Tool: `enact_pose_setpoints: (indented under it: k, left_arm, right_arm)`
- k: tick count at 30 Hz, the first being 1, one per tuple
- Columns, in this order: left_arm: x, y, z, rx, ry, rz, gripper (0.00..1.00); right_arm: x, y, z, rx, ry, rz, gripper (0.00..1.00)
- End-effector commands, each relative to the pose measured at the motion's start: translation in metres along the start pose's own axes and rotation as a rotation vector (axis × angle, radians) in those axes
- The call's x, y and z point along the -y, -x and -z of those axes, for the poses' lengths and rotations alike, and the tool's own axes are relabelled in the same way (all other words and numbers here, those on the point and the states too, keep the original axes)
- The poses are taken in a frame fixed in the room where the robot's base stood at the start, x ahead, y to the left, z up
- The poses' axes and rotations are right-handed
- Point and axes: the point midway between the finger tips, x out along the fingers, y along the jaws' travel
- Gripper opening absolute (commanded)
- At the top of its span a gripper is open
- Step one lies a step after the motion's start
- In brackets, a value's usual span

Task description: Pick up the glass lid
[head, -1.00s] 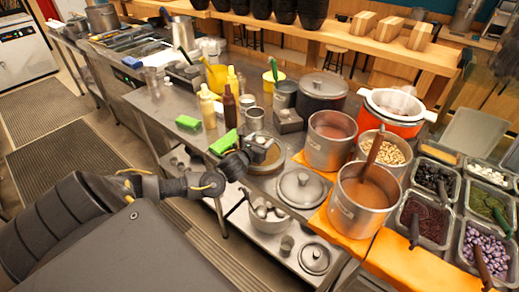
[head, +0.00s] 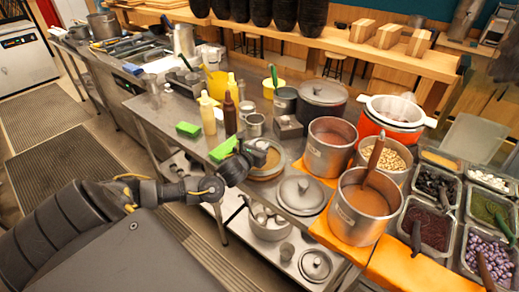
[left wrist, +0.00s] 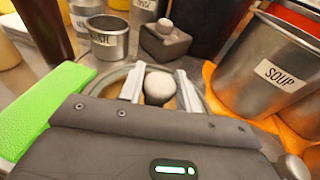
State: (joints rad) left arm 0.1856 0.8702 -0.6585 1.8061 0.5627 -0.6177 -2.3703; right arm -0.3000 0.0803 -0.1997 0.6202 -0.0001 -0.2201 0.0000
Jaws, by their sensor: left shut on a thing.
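The glass lid (head: 276,163) is round with a metal rim and lies near the front edge of the steel counter; brownish colour shows through it. Its round knob (left wrist: 158,86) shows between the two fingers in the left wrist view. My left gripper (head: 258,153) comes in from the left over the lid and is shut on its knob. The gripper hides part of the lid in the head view. I cannot tell whether the lid is lifted at all. My right gripper is not in view.
A metal lid (head: 302,192) lies just right and in front. Metal soup pots (head: 330,152) stand close on the right on orange cloths. A green block (head: 222,149), sauce bottles (head: 230,113) and a small metal can (head: 254,125) stand close behind and left.

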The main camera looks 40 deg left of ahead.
Motion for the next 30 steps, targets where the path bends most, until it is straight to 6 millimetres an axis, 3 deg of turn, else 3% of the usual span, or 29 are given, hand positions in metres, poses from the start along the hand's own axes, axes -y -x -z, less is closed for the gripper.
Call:
enact_pose_setpoints:
  k: [4, 11, 18, 30]
  left_arm:
    - [-0.003, 0.008, -0.025, 0.008, -0.003, 0.001, 0.0]
    - [-0.029, 0.062, -0.072, 0.005, -0.011, 0.004, 0.0]
    - [-0.057, 0.106, -0.082, -0.002, -0.011, 0.001, 0.0]
    - [-0.074, 0.137, -0.094, 0.001, -0.002, 0.001, 0.0]
  right_arm:
    - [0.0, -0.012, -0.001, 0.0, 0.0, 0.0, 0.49]
    - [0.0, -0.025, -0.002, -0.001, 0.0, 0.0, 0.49]
    - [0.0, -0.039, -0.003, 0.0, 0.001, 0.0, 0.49]
    - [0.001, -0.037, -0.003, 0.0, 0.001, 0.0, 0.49]
